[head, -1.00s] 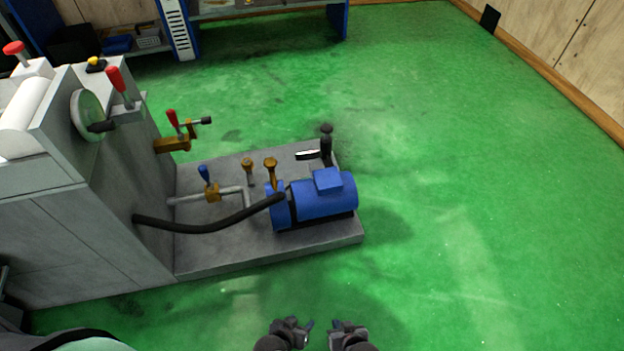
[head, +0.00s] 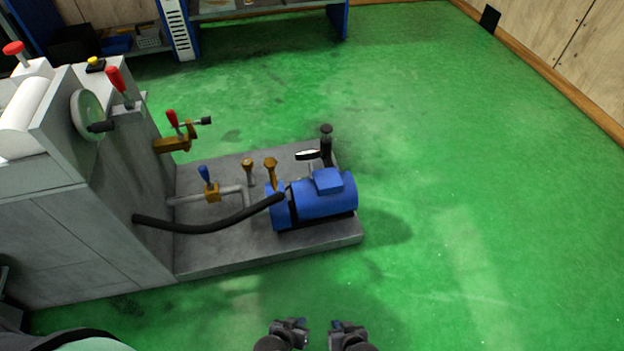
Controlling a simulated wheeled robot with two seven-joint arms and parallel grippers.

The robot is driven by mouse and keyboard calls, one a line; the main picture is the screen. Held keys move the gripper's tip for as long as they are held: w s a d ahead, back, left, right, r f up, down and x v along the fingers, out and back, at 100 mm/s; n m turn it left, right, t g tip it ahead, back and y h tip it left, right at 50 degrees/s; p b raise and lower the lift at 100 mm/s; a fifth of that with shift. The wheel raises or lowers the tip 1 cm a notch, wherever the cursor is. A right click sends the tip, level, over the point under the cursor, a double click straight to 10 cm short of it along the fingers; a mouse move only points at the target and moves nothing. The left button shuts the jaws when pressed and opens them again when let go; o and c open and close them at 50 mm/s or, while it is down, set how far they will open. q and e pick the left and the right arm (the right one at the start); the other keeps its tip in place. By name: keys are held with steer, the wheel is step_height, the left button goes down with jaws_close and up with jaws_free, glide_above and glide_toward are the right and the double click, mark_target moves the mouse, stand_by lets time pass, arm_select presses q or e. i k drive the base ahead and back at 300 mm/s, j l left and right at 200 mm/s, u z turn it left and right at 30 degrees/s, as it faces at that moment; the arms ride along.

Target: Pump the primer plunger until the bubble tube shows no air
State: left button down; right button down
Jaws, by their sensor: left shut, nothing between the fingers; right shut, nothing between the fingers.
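A black knobbed post (head: 326,143), which looks like the primer plunger, stands upright at the back right of the grey machine base, behind the blue motor. A small white, dark-rimmed piece (head: 308,155) sits beside it; I cannot tell whether it is the bubble tube, and no bubbles can be made out. My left gripper (head: 305,325) and my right gripper (head: 334,325) are side by side at the bottom edge, over the green floor. Both are shut and empty, well apart from the plunger.
The blue motor (head: 322,200) and black hose (head: 205,229) lie between my grippers and the plunger. A blue-handled valve (head: 208,185) and brass fittings (head: 270,170) stand on the base (head: 225,262). The grinder body (head: 80,235) fills the left. The floor (head: 480,190) at right is clear.

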mark_target(326, 129)
steer(key=i+j, duration=0.95)
steer(key=j, duration=0.25)
steer(key=j+z, duration=0.1)
steer(key=z, duration=1.3)
steer(key=i+j, duration=0.05)
